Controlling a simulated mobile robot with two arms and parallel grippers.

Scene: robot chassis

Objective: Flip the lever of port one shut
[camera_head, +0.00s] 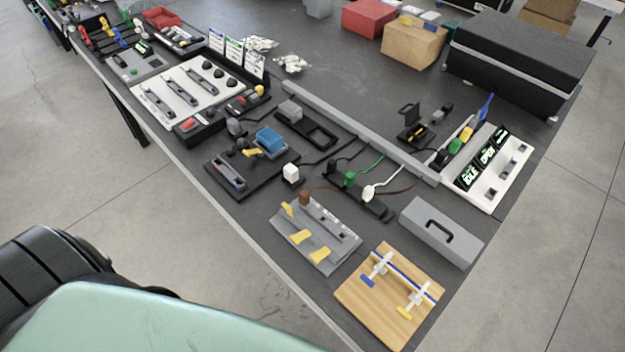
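No port label that I can read says "one", so I cannot tell which lever is port one's. A grey panel (338,240) near the table's front edge carries yellow levers (301,237). A wooden board (365,298) to its right holds two white fittings, one with a blue-ended handle (368,281) and one with a yellow-ended handle (405,312). A white panel (492,194) at the right has dark slots, labels including "IDLE" and "OPEN", and blue, yellow and green levers (463,140) beside it. Neither gripper is in view.
A grey box with a black handle (440,232) stands behind the wooden board. A power strip with plugs (350,191) and a grey rail (355,127) cross the table. A black case (520,62) is at the back right. Open floor lies in front.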

